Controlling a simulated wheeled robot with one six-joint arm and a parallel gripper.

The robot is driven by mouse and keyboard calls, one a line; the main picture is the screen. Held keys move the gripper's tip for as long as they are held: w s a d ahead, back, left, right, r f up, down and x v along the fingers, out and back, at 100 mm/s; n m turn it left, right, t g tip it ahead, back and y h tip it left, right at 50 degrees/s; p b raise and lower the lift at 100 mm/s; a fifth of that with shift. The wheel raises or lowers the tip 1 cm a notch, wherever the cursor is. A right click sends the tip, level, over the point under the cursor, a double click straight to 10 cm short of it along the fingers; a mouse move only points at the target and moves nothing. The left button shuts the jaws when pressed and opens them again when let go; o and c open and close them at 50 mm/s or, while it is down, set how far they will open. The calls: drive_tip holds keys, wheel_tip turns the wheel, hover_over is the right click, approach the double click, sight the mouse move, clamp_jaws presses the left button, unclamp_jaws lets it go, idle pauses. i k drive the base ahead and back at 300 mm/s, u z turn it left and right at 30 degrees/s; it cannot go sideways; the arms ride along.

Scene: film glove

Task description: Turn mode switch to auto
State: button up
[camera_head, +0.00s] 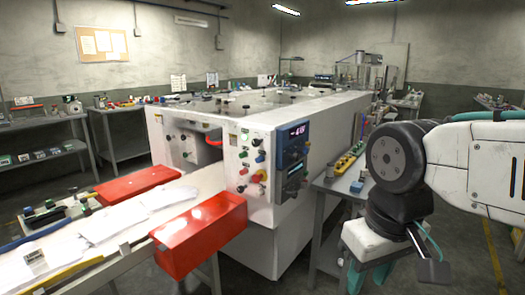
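The white machine (310,150) stands in the middle, and its front control panel (232,150) carries several small knobs and buttons in red, green, yellow and black. A blue panel with a lit display (297,131) and dark knobs is on the side face. I cannot tell which knob is the mode switch, and no label is readable. My gripper (370,279) hangs at the lower right, well apart from the panel. Its teal fingers point down and run to the bottom edge, so their tips are hidden. I see nothing held.
A red guard block (202,234) juts out below the panel, and another red block (138,185) lies further left. A feed table (100,262) with white sheets fills the lower left. A side bench (338,184) with small parts stands between the machine and my arm. Some floor is clear in front.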

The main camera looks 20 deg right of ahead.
sight(256, 143)
drive_tip(key=z, duration=0.35)
drive_tip(key=i, duration=1)
drive_tip(key=u, duration=0.35)
